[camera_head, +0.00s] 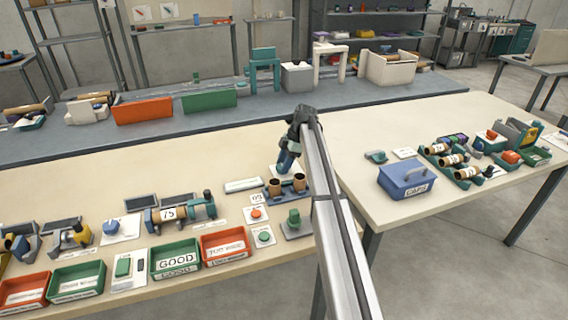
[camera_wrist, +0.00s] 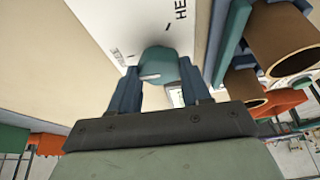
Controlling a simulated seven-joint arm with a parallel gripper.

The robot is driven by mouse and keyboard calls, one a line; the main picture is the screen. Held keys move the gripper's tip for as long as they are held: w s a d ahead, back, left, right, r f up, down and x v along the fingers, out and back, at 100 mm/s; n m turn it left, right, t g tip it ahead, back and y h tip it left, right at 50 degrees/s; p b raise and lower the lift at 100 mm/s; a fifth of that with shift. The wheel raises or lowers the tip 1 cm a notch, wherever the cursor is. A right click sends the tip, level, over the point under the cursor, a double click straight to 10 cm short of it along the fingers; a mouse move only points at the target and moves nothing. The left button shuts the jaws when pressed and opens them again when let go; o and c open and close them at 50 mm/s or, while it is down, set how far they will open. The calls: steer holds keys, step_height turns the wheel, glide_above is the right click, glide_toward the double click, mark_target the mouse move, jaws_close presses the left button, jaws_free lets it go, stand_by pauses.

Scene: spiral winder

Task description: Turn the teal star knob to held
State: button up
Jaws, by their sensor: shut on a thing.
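The teal star knob (camera_wrist: 158,62) shows in the wrist view, on a white plate (camera_wrist: 108,18) with black lettering. The letters "HE" are readable at the upper right, and smaller text sits left of the knob. A light mark shows on the knob's near face. My gripper (camera_wrist: 158,78) is shut on the knob, one blue finger on each side.
A blue holder with brown tubes (camera_head: 287,186) stands close by; a tube (camera_wrist: 286,38) also shows right of my fingers in the wrist view. A green knob block (camera_head: 294,221) and an orange button (camera_head: 256,213) sit nearer the front.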

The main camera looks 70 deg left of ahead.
steer(key=shift+d, duration=0.1)
steer(key=m+y, duration=0.1)
steer(key=m, duration=0.2)
steer(key=m+y, duration=0.1)
steer(key=m, duration=0.2)
steer(key=shift+s+d, duration=0.1)
steer(key=shift+d, duration=0.05)
steer(key=m+t+y, duration=0.1)
steer(key=m, duration=0.1)
steer(key=m+t, duration=0.1)
steer(key=m, duration=0.2)
steer(key=shift+s+d+y, duration=0.1)
steer(key=shift+y, duration=0.3)
steer(key=m+t, duration=0.1)
steer(key=m, duration=0.2)
steer(key=m+t, duration=0.1)
steer(key=m, duration=0.2)
steer(key=shift+s+m+y, duration=0.15)
steer(key=shift+m+y, duration=0.15)
steer(key=shift+m, duration=0.1)
steer(key=m+t, duration=0.1)
steer(key=m, duration=0.2)
steer(key=m+t, duration=0.1)
steer(key=m, duration=0.1)
steer(key=shift+s+m+t+h, duration=0.1)
steer(key=shift+m+t+h, duration=0.2)
steer(key=shift+m+h, duration=0.1)
steer(key=o, duration=1.1)
steer(key=shift+c, duration=0.2)
steer(key=shift+r, duration=0.1)
